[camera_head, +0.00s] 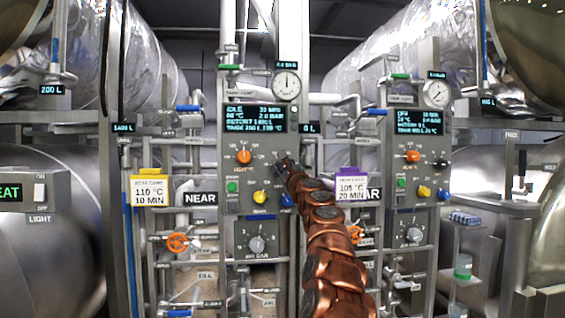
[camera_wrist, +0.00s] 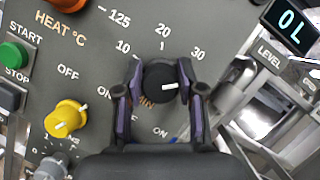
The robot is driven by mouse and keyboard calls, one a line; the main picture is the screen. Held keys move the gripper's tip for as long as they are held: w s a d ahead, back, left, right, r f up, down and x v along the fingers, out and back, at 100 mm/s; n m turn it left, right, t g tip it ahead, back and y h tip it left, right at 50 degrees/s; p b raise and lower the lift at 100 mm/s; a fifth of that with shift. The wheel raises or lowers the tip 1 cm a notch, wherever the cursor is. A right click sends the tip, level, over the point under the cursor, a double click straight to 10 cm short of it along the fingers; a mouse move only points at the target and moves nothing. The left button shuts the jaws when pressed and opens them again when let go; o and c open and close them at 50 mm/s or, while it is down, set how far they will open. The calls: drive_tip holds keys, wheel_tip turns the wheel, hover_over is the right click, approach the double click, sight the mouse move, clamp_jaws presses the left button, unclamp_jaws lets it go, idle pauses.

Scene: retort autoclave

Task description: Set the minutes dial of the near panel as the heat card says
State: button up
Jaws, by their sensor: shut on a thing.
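The near panel (camera_head: 235,180) is a grey box beside the NEAR sign (camera_head: 201,198). A yellow-topped card (camera_head: 150,192) left of it reads 110 °C, 10 MIN; its small header is not clearly legible. The minutes dial (camera_wrist: 161,86) is a black knob under the marks 10, 20 and 30. Its white line lies right of the knob's centre and points right, below the 30. My gripper (camera_wrist: 161,76) is shut on the dial, one finger on each side. In the head view my gripper (camera_head: 284,163) hides most of the dial.
An orange heat knob (camera_head: 244,157), a yellow knob (camera_head: 260,197) and a green START button (camera_wrist: 14,54) are close by. A second panel (camera_head: 408,180) stands right, with a purple-topped card (camera_head: 352,187) reading 105 °C, 20 MIN. Pipes and rails surround both panels.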

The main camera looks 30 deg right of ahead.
drive_tip(key=n+y+p, duration=0.1)
drive_tip(key=n+p, duration=0.1)
drive_tip(key=n, duration=0.2)
drive_tip(key=n+g+y+p, duration=0.1)
drive_tip(key=n+y+p, duration=0.1)
drive_tip(key=n, duration=0.2)
drive_tip(key=shift+r+g, duration=0.15)
drive_tip(key=shift+g, duration=0.15)
drive_tip(key=n+p, duration=0.1)
drive_tip(key=n, duration=0.1)
drive_tip(key=n+g+p, duration=0.1)
drive_tip(key=n, duration=0.1)
drive_tip(key=n+g+p, duration=0.1)
drive_tip(key=n+p, duration=0.1)
drive_tip(key=shift+f+y, duration=0.25)
drive_tip(key=shift+y, duration=0.15)
drive_tip(key=n+g+p, duration=0.1)
drive_tip(key=n, duration=0.1)
drive_tip(key=n+g+h+p, duration=0.1)
drive_tip(key=n, duration=0.2)
drive_tip(key=shift+f+g, duration=0.1)
drive_tip(key=shift+g, duration=0.2)
drive_tip(key=n+g+h+p, duration=0.1)
drive_tip(key=n, duration=0.2)
drive_tip(key=shift+f, duration=0.15)
drive_tip(key=shift+n+g+h, duration=0.6)
drive_tip(key=shift+n+h, duration=0.4)
drive_tip(key=shift+n, duration=0.2)
drive_tip(key=shift+f, duration=0.1)
drive_tip(key=o, duration=1.1)
